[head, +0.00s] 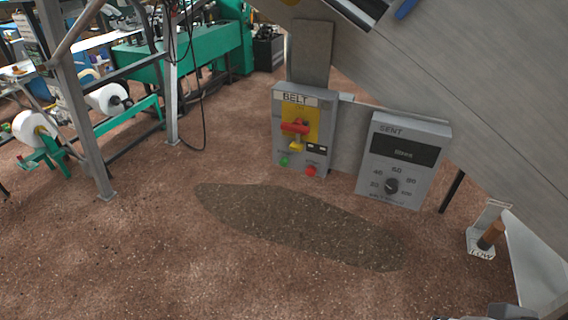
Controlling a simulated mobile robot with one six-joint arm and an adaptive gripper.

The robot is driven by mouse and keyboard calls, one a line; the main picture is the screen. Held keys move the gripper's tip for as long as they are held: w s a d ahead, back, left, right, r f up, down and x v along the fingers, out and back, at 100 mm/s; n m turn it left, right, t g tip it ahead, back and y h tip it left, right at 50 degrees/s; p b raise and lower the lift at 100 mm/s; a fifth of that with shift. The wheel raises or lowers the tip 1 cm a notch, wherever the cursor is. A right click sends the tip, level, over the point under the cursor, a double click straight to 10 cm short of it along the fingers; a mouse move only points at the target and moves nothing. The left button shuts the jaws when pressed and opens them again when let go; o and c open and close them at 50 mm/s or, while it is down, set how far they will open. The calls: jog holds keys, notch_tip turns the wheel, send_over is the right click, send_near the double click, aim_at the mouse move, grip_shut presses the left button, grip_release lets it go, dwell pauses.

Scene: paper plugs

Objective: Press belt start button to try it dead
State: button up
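The grey BELT box (278,130) is fixed to a post just above the floor, right of centre in the head view. A green button (284,161) is at its lower left and a red button (311,171) at its lower right. Above them a red handle (295,127) lies roughly level on a yellow plate (314,122). A small yellow piece (296,145) hangs below the handle; I cannot tell for sure what it is. Nothing covers the green button.
Right of it is a grey SENT box (430,170) with a dark display and a dial (391,186). A large sloped grey panel (480,80) overhangs the right side. A dark patch (300,230) marks the open floor.

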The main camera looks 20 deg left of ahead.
grip_shut()
dwell(1.4)
